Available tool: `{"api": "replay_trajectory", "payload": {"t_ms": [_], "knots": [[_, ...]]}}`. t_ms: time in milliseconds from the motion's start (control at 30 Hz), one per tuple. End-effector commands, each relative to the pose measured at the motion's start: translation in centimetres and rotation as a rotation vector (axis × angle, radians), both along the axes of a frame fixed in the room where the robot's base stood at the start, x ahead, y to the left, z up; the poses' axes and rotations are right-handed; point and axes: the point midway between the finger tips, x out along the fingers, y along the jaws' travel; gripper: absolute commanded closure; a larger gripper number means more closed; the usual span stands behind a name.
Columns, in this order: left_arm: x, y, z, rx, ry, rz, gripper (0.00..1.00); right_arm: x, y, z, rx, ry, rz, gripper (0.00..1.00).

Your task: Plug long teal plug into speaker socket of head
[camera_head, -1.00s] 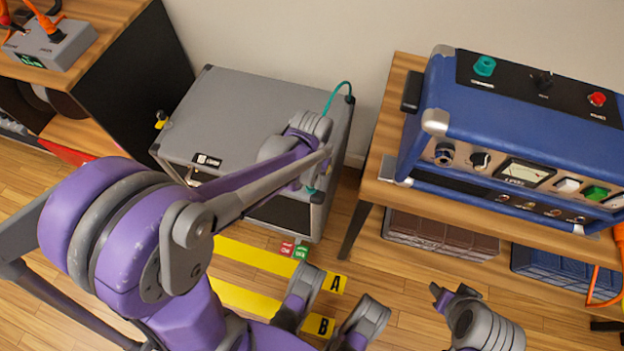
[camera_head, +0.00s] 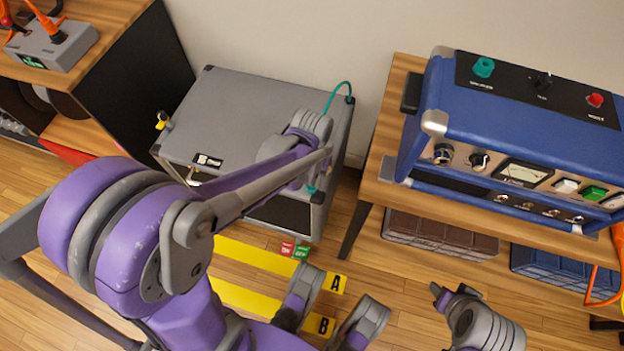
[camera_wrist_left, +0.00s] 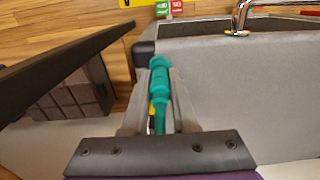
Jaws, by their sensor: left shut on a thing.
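The long teal plug (camera_wrist_left: 159,82) is between the two grey fingers of my left gripper (camera_wrist_left: 157,100) in the left wrist view. Its end points away from the wrist. In the head view a small teal part of the plug (camera_head: 311,189) shows below my left wrist, beside the grey cabinet; the left fingers are hidden there. The blue amp head (camera_head: 530,115) stands on a wooden shelf to the right, apart from the plug.
The grey speaker cabinet (camera_head: 245,105) stands on the floor, with a teal cable (camera_head: 337,92) at its back right corner. The wooden shelf (camera_head: 388,190) has a table leg near the cabinet. A grey box with orange plugs (camera_head: 50,48) sits far left. Yellow floor strips (camera_head: 262,257) lie in front.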

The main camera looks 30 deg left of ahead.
Motion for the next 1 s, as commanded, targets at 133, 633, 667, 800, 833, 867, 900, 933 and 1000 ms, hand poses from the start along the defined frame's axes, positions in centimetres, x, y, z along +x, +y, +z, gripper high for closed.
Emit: {"api": "replay_trajectory", "payload": {"t_ms": [133,633,667,800,833,867,900,933,1000], "knots": [[0.0,0.0,0.8,0.0,0.0,0.0,1.0,-0.1,0.0,0.7,0.0,-0.002,0.0,0.5],[0.0,0.0,2.8,0.0,-0.001,0.0,1.0,-0.3,0.0,2.4,0.0,-0.008,0.0,0.5],[0.0,0.0,2.9,0.0,-0.001,0.0,1.0,-0.3,0.0,2.5,0.0,-0.008,0.0,0.5],[0.0,0.0,3.5,0.0,-0.001,0.0,1.0,-0.3,0.0,3.0,0.0,-0.01,0.0,0.5],[0.0,0.0,3.6,0.0,-0.001,0.0,1.0,-0.3,0.0,3.1,0.0,-0.01,0.0,0.5],[0.0,0.0,3.7,0.0,-0.001,0.0,1.0,-0.4,0.0,3.2,0.0,-0.011,0.0,0.5],[0.0,0.0,3.9,0.0,-0.001,0.0,1.0,-0.4,0.0,3.4,0.0,-0.011,0.0,0.5],[0.0,0.0,4.0,0.0,-0.001,0.0,1.0,-0.4,0.0,3.5,0.0,-0.012,0.0,0.5],[0.0,0.0,4.3,0.0,-0.001,0.0,1.0,-0.4,0.0,3.7,0.0,-0.012,0.0,0.5]]}}
